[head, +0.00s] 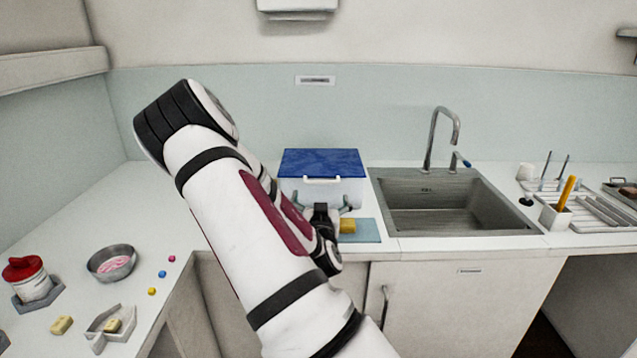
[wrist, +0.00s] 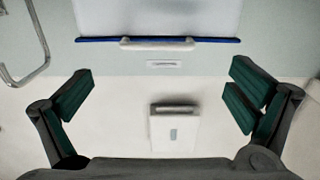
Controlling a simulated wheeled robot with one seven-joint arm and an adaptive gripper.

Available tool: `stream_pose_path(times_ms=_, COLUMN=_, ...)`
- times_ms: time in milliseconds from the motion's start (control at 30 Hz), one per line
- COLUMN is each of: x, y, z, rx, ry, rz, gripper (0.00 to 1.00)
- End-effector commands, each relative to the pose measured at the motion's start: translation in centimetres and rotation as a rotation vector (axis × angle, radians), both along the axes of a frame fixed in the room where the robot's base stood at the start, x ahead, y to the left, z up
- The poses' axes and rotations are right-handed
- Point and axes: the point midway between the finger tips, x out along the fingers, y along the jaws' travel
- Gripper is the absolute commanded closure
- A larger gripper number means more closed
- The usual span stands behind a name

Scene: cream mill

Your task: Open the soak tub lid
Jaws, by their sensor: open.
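The soak tub (head: 357,190) is a white box at the back of the counter, left of the sink. Its blue lid (head: 320,161) lies flat and shut on top, with a white handle (head: 322,180) along the front edge. In the wrist view the lid (wrist: 105,40) shows edge-on as a blue strip, with the handle (wrist: 157,43) at its middle. My gripper (head: 323,200) is in front of the tub, below the handle, with its fingers spread and empty. In the wrist view the gripper (wrist: 163,92) has dark green pads wide apart, clear of the handle.
A yellow sponge (head: 347,226) lies on a blue mat (head: 368,232) just right of my gripper. The sink (head: 455,212) and tap (head: 433,140) stand to the right. A bowl (head: 112,262) and red-lidded jar (head: 28,280) are on the left counter.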

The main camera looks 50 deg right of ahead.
Motion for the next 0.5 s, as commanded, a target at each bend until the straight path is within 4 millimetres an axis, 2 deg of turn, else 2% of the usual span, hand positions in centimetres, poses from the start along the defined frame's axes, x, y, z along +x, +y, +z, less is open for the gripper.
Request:
stream_pose_path(times_ms=300, x=4.1, y=-4.8, z=0.0, rx=-0.002, ry=0.001, rz=0.001, gripper=0.00)
stream_pose_path(times_ms=500, x=5.7, y=-6.8, z=0.0, rx=0.000, ry=0.001, rz=0.000, gripper=0.00)
